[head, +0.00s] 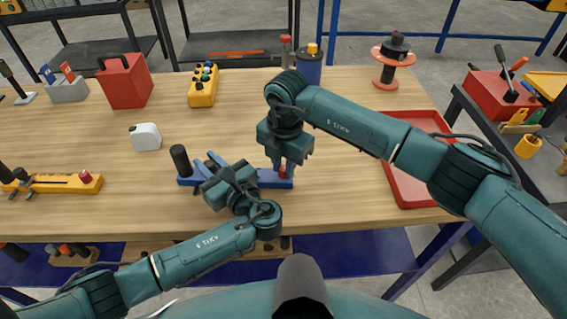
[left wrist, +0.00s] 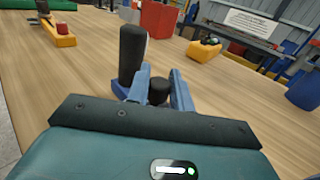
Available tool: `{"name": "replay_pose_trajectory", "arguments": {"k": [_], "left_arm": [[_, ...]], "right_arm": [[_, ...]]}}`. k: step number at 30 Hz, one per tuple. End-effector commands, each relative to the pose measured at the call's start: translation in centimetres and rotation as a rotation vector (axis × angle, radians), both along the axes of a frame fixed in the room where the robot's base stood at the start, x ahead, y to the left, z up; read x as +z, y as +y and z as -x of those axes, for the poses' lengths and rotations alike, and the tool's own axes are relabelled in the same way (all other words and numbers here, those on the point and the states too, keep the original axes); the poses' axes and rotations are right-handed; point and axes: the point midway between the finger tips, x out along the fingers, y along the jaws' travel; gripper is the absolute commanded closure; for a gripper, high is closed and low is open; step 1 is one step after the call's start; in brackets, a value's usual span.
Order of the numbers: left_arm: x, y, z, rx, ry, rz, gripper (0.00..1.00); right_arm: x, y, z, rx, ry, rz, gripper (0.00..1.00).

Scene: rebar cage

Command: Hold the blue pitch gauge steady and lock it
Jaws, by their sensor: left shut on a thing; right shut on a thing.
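The blue pitch gauge (head: 268,178) lies flat on the wooden table near its front edge. It has a black upright handle (head: 180,160) at its left end and a red knob (head: 282,172) at its right end. My left gripper (head: 212,163) is shut on a short black knob of the gauge, which shows between the fingers in the left wrist view (left wrist: 158,91). The tall black handle (left wrist: 132,54) stands just left of those fingers. My right gripper (head: 282,164) points down and is shut on the red knob, partly covering it. The gauge's middle is hidden by my left gripper.
A yellow gauge (head: 60,183) lies at left. A white tape-measure-like box (head: 145,137), red box (head: 125,82), yellow control box (head: 203,87), blue canister (head: 308,68) and orange spool (head: 394,65) stand behind. A red tray (head: 408,185) is at right. Table between is clear.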

Motion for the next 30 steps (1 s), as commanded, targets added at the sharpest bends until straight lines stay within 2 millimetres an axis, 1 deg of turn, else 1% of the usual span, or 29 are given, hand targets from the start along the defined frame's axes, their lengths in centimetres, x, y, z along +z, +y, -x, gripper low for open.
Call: {"name": "replay_pose_trajectory", "arguments": {"k": [1,5,6,12,17,23,30], "left_arm": [[-0.09,0.01,0.05,0.0,0.003,0.0,1.0],[-0.09,0.01,0.05,0.0,0.003,0.0,1.0],[-0.09,0.01,0.05,0.0,0.003,0.0,1.0],[-0.09,0.01,0.04,0.0,0.003,0.0,1.0],[-0.1,0.01,0.04,0.0,0.003,0.0,1.0],[-0.1,0.01,0.04,0.0,0.003,0.0,1.0],[-0.1,0.01,0.04,0.0,0.003,0.0,1.0]], "right_arm": [[0.01,-0.01,-0.01,0.0,0.0,0.0,0.88],[0.02,-0.01,-0.01,0.0,0.0,0.0,0.99],[0.02,-0.01,-0.01,0.0,0.0,0.0,1.0],[0.03,-0.01,-0.02,0.012,0.0,0.0,1.0],[0.04,-0.03,-0.01,0.062,0.0,0.001,1.0],[0.09,-0.05,-0.07,0.192,-0.002,0.0,1.0],[0.1,-0.06,-0.08,0.413,-0.001,0.0,1.0]]}}
